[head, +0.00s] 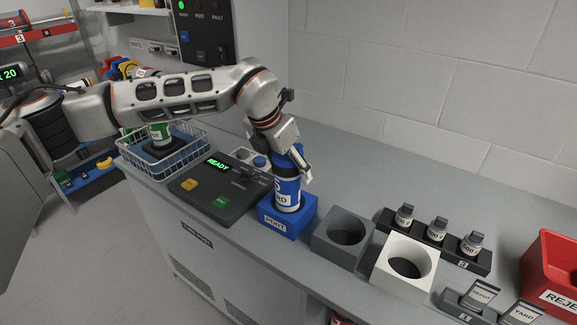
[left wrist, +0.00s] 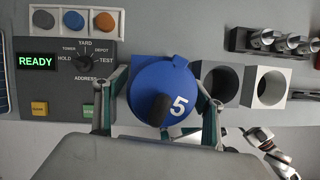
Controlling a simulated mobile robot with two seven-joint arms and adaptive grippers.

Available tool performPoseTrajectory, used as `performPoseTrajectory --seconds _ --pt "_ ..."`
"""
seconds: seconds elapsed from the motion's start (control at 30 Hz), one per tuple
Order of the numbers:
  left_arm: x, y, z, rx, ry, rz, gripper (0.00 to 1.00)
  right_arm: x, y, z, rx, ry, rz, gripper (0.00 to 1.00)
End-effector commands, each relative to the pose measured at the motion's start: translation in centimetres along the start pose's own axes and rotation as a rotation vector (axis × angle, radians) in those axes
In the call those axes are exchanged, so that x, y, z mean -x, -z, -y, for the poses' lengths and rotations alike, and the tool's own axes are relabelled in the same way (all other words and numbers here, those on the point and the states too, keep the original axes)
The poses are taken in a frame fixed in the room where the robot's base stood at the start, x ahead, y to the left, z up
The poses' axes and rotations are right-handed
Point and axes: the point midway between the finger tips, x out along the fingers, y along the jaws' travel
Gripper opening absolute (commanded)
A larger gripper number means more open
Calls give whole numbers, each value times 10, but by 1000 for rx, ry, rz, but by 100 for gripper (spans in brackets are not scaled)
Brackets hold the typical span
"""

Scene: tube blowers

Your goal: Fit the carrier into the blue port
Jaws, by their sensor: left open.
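The blue carrier (head: 287,191) with white lettering stands upright at the blue port (head: 286,226), its lower end inside the port's opening. How deep it sits is hard to tell. My left gripper (head: 291,168) reaches down over the carrier's upper part and hides some of it. There the left gripper (left wrist: 165,103) is open, one finger on each side of the carrier.
A grey port (head: 343,238) and a white port (head: 405,268) stand to the right, both empty. A control panel (head: 217,187) reading READY is at left. A wire basket (head: 192,161) holds a green carrier (head: 160,133). Small canisters (head: 437,229) and a red bin (head: 552,272) are at right.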

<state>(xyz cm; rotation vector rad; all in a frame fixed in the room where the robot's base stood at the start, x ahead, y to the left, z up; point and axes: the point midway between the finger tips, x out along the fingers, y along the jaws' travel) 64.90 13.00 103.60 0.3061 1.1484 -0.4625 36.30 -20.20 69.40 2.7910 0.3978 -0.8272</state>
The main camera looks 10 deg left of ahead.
Motion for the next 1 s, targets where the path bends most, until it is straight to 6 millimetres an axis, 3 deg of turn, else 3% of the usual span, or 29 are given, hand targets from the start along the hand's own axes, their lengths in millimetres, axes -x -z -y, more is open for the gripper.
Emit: performPoseTrajectory --seconds 0.17,0.6,0.8,1.0 --pt "18 -2 -1 0 -1 4 69 0 0 0 0 -1 -2 40" --pt "103 -1 0 -1 -1 3 69 -7 -10 1 0 -1 -2 40" --pt "120 -1 0 0 0 1 69 -8 -12 1 -1 -1 -2 40" --pt "123 -1 0 0 0 0 69 -8 -12 2 -1 -1 -2 40"
